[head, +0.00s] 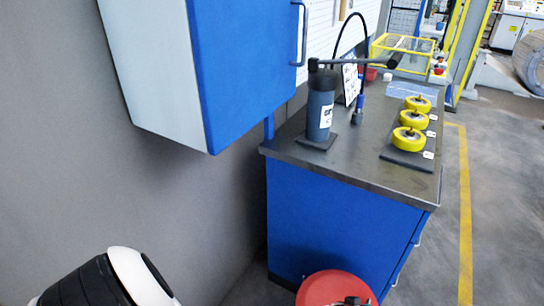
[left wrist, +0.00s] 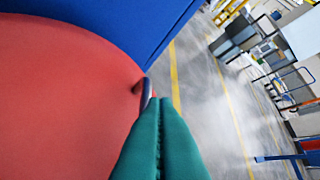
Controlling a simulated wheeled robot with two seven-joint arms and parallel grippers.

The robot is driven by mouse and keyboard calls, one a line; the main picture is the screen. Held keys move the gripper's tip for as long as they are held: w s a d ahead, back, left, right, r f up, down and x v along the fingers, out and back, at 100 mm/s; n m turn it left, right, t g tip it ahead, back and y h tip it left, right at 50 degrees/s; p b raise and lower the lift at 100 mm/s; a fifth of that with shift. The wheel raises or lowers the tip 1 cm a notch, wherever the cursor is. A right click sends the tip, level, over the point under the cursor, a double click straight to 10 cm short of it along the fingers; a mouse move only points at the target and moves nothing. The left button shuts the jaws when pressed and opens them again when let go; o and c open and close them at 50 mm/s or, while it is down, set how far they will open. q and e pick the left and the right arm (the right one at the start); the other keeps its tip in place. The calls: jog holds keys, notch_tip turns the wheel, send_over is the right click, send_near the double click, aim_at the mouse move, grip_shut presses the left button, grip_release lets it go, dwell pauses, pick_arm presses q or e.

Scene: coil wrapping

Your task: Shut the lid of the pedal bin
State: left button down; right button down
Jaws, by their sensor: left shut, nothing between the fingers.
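The red round lid of the pedal bin (head: 328,287) shows at the bottom edge of the head view, in front of the blue cabinet. Its lower part is cut off, and the bin's body is hidden. In the left wrist view the red lid (left wrist: 65,95) fills the left side, close to the camera. My left gripper (left wrist: 162,102) has its green fingers together and empty, with the tips beside the lid's right edge. I cannot tell whether they touch it, or how far the lid is tilted. My right gripper is in neither view.
The blue cabinet (head: 335,230) with a dark worktop stands behind the bin. On top are a dark cylinder (head: 320,105) and several yellow wheels (head: 411,138). A blue wall cupboard (head: 245,70) hangs at upper left. Grey floor (head: 500,220) is clear at right.

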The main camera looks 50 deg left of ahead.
pick_arm(q)
jog(key=shift+w+d+f, duration=0.1)
jog(key=shift+d+f, duration=0.15)
jog(key=shift+f, duration=0.3)
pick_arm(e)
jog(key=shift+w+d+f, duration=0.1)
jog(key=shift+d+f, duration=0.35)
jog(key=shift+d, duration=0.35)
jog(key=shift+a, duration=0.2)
